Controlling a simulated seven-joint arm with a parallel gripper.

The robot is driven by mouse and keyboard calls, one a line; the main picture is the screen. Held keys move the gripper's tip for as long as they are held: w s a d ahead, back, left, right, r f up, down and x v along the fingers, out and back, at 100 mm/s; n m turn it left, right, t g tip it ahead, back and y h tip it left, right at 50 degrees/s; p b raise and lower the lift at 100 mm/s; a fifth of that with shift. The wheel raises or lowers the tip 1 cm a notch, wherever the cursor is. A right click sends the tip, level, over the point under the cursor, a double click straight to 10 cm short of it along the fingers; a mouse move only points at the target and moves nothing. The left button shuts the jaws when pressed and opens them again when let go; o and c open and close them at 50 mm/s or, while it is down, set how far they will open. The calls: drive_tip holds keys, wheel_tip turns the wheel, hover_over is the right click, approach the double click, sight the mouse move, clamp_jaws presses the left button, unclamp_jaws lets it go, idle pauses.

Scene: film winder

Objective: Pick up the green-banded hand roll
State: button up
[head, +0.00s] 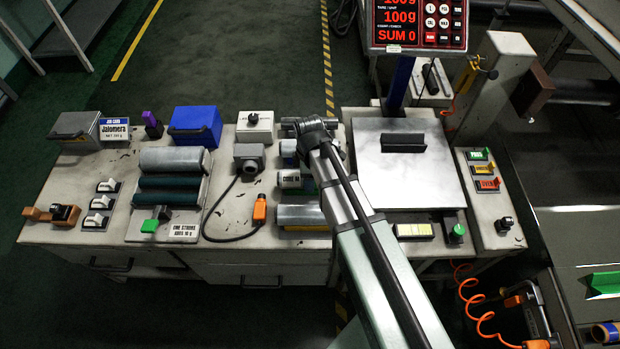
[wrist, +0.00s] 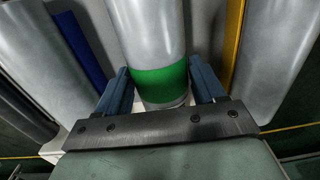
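The green-banded hand roll (wrist: 158,85) is a pale metal cylinder with a bright green band near its close end. In the wrist view it lies between the two blue fingers of my gripper (wrist: 162,86), one finger on each side of the band. The fingers are spread wide, and I cannot tell whether they touch the roll. In the head view the green-banded roll (head: 290,188) shows partly beside my arm, which hides its right part. My gripper end (head: 308,128) is above the rack there.
A blue-banded roll (wrist: 82,55) lies left and a yellow-edged roll (wrist: 272,60) right, both close to the fingers. The head view shows large rollers (head: 172,160), an orange-ended cable (head: 259,208), a flat metal plate (head: 405,165) and a red display (head: 418,22).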

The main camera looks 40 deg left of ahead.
drive_tip(key=c, duration=0.9)
drive_tip(key=shift+o, duration=0.2)
drive_tip(key=shift+r, duration=5)
